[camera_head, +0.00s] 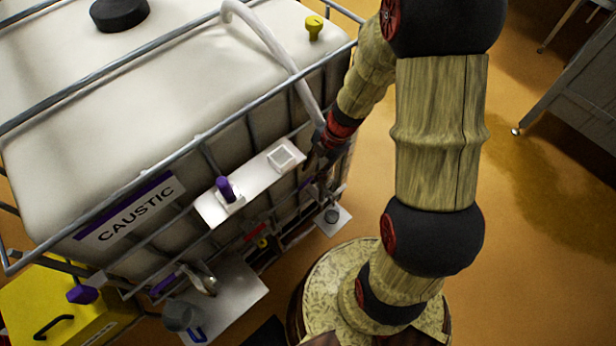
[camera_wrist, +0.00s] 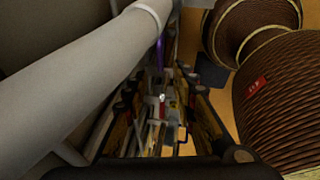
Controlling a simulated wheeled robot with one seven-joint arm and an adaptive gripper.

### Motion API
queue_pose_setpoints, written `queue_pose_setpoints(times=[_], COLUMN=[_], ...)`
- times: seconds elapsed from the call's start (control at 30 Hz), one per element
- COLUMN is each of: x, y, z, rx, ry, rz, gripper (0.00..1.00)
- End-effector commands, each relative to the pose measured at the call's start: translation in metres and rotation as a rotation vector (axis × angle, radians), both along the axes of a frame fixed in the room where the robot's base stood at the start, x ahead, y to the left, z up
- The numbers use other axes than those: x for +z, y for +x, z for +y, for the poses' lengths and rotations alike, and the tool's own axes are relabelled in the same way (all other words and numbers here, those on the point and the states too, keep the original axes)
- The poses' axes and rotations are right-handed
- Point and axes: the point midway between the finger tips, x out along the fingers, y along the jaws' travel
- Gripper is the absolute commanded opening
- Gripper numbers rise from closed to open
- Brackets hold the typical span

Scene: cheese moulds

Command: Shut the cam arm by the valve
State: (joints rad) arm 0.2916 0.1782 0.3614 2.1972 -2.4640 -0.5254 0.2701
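A silvery valve fitting (camera_head: 201,279) sits low at the front of the caged tank, above a white plate. A purple lever-like piece (camera_head: 163,284) lies just left of it; I cannot tell for sure whether it is the cam arm or how far it is shut. My gripper (camera_head: 314,160) is at the tank's right side, below the pale hose, well up and right of the valve fitting. In the wrist view my gripper's fingers (camera_wrist: 164,98) stand apart, with no clear object held. A thin purple strip (camera_wrist: 160,50) shows beyond them.
The white tank (camera_head: 130,110) has a metal cage and a CAUSTIC label (camera_head: 130,210). The pale hose (camera_head: 270,45) runs close to my gripper and fills the wrist view's left (camera_wrist: 80,75). A white shelf (camera_head: 255,183) juts out. A yellow box (camera_head: 45,300) stands lower left.

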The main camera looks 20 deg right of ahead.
Motion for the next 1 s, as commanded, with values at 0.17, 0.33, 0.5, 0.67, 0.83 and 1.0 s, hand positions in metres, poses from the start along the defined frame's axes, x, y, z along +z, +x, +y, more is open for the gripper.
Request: queue_pose_setpoints(times=[0.17, 0.33, 0.5, 0.67, 0.83, 1.0], x=[0.029, 0.043, 0.045, 0.045, 0.054, 0.064], y=[-0.001, -0.003, -0.004, -0.004, -0.006, -0.019], z=[-0.010, -0.014, -0.015, -0.015, -0.016, -0.019], rx=[-0.001, 0.000, 0.001, 0.001, -0.005, -0.035], ry=[-0.001, -0.001, 0.000, 0.000, 0.002, 0.031], rz=[-0.003, 0.000, 0.001, 0.001, 0.008, 0.076], gripper=[0.27, 0.27, 0.27, 0.27, 0.17, 0.07])
